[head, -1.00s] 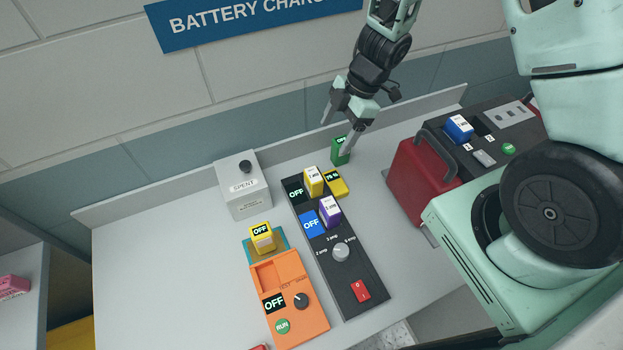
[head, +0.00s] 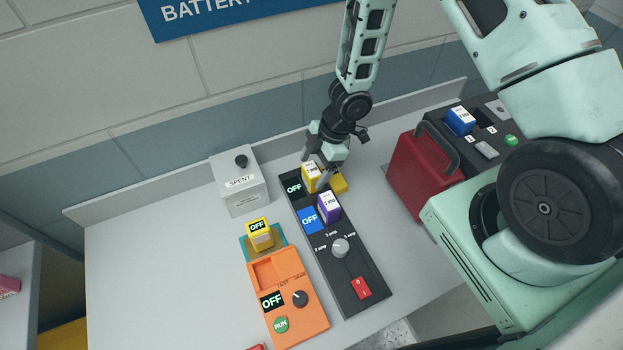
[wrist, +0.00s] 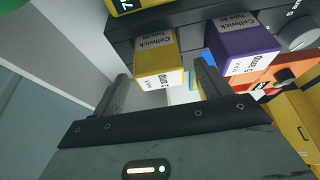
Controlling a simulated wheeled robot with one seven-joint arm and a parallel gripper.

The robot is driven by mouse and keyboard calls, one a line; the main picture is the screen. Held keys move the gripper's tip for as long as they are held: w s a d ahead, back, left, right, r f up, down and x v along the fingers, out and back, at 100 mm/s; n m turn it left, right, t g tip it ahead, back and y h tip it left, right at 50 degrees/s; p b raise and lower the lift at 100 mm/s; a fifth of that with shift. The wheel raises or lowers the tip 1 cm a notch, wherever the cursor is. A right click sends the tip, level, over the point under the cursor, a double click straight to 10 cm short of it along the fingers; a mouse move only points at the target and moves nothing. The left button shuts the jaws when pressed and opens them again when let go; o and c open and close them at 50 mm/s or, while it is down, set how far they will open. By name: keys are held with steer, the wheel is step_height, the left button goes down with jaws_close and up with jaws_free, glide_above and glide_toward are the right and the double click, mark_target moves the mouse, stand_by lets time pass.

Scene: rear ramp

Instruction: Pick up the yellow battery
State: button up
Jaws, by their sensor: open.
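The yellow battery (head: 311,178), with a white label, stands upright in the far slot of the black charger (head: 353,271). In the wrist view the yellow battery (wrist: 158,62) shows just ahead of the fingers, roughly between their tips. My gripper (head: 316,174) is open, its fingers at either side of the battery's top in the head view. Its open fingers also show in the wrist view (wrist: 160,78). I cannot tell whether they touch the battery. The purple battery (head: 329,207) stands in the nearer slot; it also shows in the wrist view (wrist: 243,50).
An orange tester (head: 289,305) and a yellow OFF display block (head: 259,228) on a teal base stand to the left. A grey SPENT box (head: 240,190) is behind them. A red case (head: 420,180) stands at the right. The table's left side is clear.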

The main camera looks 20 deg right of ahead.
steer(key=shift+a+f, duration=0.1)
steer(key=shift+f, duration=0.15)
steer(key=c, duration=1.3)
steer(key=shift+r, duration=0.1)
